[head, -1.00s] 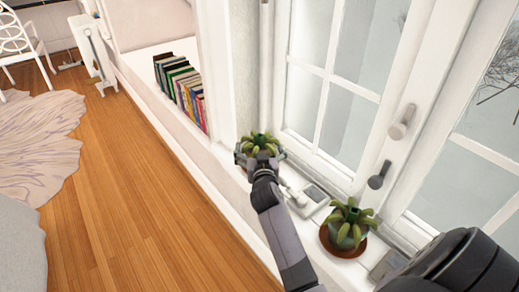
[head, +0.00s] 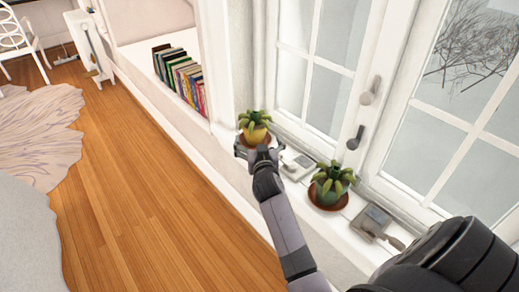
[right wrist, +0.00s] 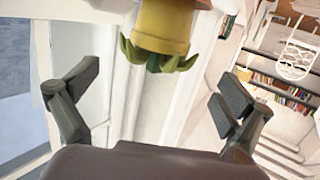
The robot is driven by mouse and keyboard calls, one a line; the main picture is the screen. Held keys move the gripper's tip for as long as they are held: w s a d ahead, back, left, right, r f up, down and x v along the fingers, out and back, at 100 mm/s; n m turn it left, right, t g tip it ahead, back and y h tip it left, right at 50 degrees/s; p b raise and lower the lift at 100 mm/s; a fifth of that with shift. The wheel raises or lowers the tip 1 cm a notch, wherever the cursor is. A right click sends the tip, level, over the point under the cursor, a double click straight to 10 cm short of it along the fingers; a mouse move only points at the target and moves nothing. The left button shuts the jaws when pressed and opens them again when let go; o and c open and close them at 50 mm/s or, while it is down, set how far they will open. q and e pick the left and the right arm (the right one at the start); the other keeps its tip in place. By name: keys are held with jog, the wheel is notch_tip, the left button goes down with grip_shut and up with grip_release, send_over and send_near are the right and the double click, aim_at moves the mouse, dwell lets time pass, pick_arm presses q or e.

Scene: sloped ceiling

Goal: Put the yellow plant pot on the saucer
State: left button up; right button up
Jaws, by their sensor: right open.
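The yellow plant pot (head: 255,134) with a green succulent stands upright on a brown saucer (head: 271,143) on the white window sill. In the right wrist view, which is upside down, the yellow pot (right wrist: 162,27) shows at the top with its leaves pointing down, and a bit of the saucer (right wrist: 203,4) shows at the edge. My right gripper (head: 258,151) is in front of the pot, its fingers spread wide. In the right wrist view the gripper (right wrist: 158,80) is open and empty, with clear space between it and the pot. My left gripper is out of view.
A green-potted succulent (head: 331,185) stands on another brown saucer (head: 326,204) nearer me on the sill. Window hardware (head: 296,163) lies between the pots. Window handles (head: 357,137) stick out at right. A row of books (head: 181,73) stands further left. The wooden floor (head: 150,190) is clear.

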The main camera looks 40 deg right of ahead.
jog(key=s+a+f+n+g+y, duration=0.2)
jog(key=s+a+f+g, duration=0.2)
jog(key=s+f, duration=0.6)
jog(key=s+a+f+n+g+y, duration=0.3)
jog(key=s+a+f+g, duration=0.1)
jog(key=s+a+f, duration=0.5)
jog(key=s+a+f+n+g+y, duration=0.2)
jog(key=s+a+f, duration=0.4)
jog(key=s+f, duration=0.6)
jog(key=s+g, duration=0.1)
jog(key=s, duration=0.3)
jog(key=shift+a+f+n+g+y, duration=0.15)
jog(key=shift+a+n+g+y, duration=0.1)
jog(key=shift+n+g+y, duration=0.15)
jog(key=shift+c, duration=0.5)
